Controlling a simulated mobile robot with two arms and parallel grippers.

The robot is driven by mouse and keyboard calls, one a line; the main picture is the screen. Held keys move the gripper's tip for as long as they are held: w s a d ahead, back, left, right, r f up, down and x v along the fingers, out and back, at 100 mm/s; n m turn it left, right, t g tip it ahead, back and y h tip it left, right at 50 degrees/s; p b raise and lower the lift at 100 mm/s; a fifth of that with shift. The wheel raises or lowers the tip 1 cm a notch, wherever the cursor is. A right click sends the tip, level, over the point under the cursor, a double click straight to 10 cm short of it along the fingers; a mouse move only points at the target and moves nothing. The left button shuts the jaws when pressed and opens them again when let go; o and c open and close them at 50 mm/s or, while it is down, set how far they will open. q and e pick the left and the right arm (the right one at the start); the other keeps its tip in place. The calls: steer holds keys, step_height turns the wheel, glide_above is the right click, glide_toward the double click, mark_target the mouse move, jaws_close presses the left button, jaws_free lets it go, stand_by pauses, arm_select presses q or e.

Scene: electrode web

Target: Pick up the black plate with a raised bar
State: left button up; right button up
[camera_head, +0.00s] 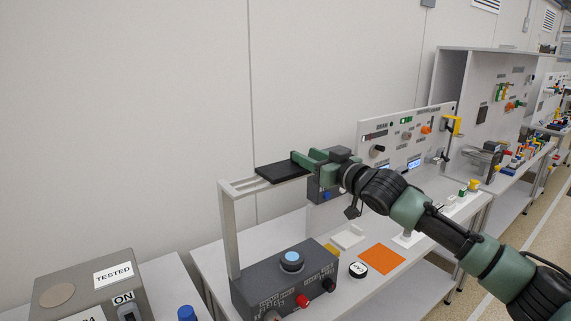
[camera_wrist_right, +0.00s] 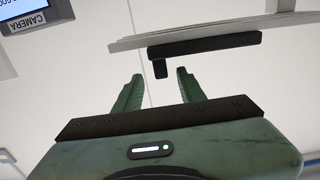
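The black plate (camera_head: 282,172) lies flat on top of a light metal frame in the head view. In the right wrist view the plate (camera_wrist_right: 215,44) shows nearly edge-on, with its raised bar (camera_wrist_right: 160,69) sticking out toward my fingers. My right gripper (camera_head: 305,159) is at the plate's right end in the head view. In the right wrist view its two green fingers (camera_wrist_right: 159,82) are apart, and the bar's end shows between the fingertips, with gaps on both sides. Contact is not visible. My left gripper is not in view.
Below the frame is a dark control box (camera_head: 285,287) with a blue button. An orange square (camera_head: 381,259) and a white block (camera_head: 347,237) are on the white table. A panel with knobs (camera_head: 405,135) stands behind my right arm. A grey box (camera_head: 85,290) is at lower left.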

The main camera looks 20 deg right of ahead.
mark_target(283, 166)
steer(key=x, duration=0.2)
steer(key=p+x, duration=0.1)
steer(key=x, duration=0.1)
steer(key=shift+s+a+f, duration=0.1)
steer(key=shift+a+f, duration=0.05)
steer(key=shift+f, duration=0.15)
steer(key=c, duration=0.9)
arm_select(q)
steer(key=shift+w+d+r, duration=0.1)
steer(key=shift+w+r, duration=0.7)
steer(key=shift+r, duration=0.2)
arm_select(e)
jaws_close()
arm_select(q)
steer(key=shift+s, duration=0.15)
